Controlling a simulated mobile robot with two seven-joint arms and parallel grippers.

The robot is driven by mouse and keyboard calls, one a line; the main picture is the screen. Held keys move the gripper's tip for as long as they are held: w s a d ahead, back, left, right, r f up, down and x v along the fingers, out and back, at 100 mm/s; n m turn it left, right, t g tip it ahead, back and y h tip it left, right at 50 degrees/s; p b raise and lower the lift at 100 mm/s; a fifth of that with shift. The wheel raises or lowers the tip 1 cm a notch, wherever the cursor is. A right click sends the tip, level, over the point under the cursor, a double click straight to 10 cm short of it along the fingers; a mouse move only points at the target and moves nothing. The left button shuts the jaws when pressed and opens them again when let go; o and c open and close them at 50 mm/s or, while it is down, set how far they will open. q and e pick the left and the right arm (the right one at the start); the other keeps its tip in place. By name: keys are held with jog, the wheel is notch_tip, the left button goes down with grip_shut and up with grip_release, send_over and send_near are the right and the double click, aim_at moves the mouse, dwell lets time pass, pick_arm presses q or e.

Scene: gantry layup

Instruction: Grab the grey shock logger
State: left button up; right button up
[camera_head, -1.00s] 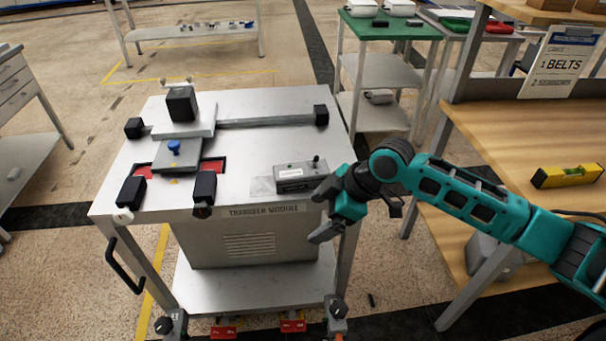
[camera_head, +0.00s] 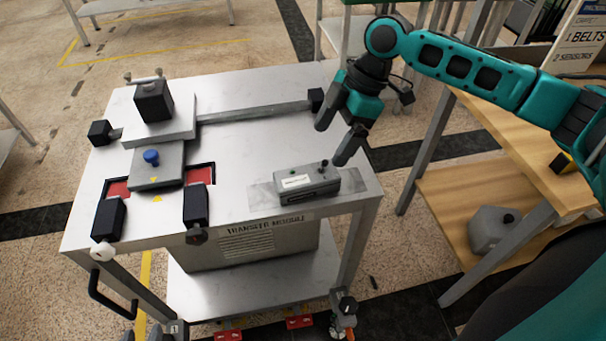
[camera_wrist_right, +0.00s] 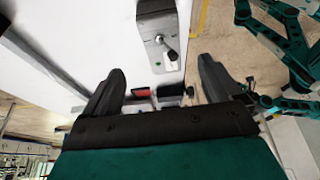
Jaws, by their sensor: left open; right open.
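The grey shock logger (camera_head: 308,184), a small box with a pale label and a dark knob on top, lies near the right front corner of the transfer cart's top (camera_head: 250,150). In the right wrist view the logger (camera_wrist_right: 158,22) shows at the top, beyond and between the fingertips. My right gripper (camera_head: 334,137) is open and empty above and just behind the logger in the head view, apart from it. Its spread fingers also show in the wrist view (camera_wrist_right: 162,70).
On the cart's left side are a grey plate with a blue knob (camera_head: 151,157), a black block (camera_head: 153,101) and black clamps (camera_head: 195,204). A rail (camera_head: 255,112) crosses the back. A wooden bench (camera_head: 520,150) stands at right. The cart top's middle is clear.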

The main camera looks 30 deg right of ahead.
aim_at(311, 173)
jog(key=x, duration=1)
jog(key=shift+s+a+f+b, duration=0.1)
jog(key=shift+s+a+b, duration=0.1)
jog(key=shift+a+b, duration=0.2)
jog(key=shift+c, duration=0.4)
jog(key=c, duration=1.1)
